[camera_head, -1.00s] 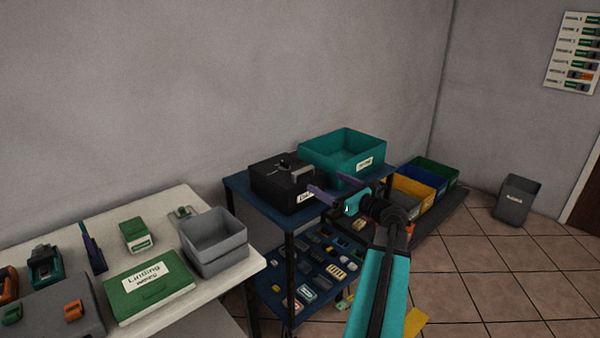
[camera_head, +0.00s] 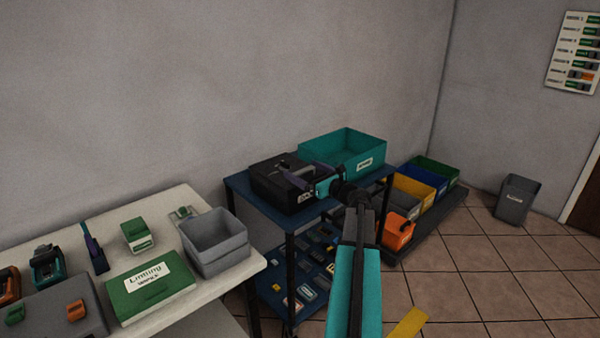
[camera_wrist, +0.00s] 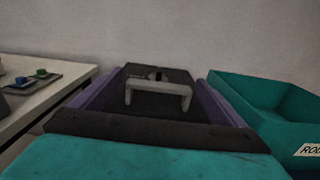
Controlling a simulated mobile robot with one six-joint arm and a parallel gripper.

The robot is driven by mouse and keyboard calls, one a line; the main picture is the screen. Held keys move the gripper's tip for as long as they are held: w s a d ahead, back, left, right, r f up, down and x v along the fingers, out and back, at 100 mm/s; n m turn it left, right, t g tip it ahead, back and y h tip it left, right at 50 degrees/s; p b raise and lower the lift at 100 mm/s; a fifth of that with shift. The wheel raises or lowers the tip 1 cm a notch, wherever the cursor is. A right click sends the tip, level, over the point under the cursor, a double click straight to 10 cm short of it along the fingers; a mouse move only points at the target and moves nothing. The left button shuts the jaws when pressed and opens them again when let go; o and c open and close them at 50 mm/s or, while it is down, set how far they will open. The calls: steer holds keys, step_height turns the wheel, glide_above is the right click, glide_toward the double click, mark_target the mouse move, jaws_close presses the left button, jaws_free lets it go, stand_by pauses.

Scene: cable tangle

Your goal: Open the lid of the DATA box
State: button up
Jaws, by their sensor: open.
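The black DATA box (camera_head: 270,185) stands on the blue top of a cart, with its lid closed and a white label on its front. In the wrist view the box's dark lid (camera_wrist: 150,76) and its pale grey handle (camera_wrist: 158,91) show straight ahead. My gripper (camera_head: 307,172) is at the box's right front, its purple fingers reaching toward the handle. In the wrist view the two purple fingers are spread wide, one on each side of the handle, with nothing gripped. Whether a finger touches the lid I cannot tell.
A teal bin (camera_head: 343,155) stands on the cart close to the box's right. The cart's lower shelf (camera_head: 275,290) holds several small parts. The white table (camera_head: 215,288) at left carries a grey bin (camera_head: 215,243) and a green box (camera_head: 150,290). More bins (camera_head: 412,194) stand on the right.

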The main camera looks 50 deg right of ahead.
steer(key=shift+w, duration=0.4)
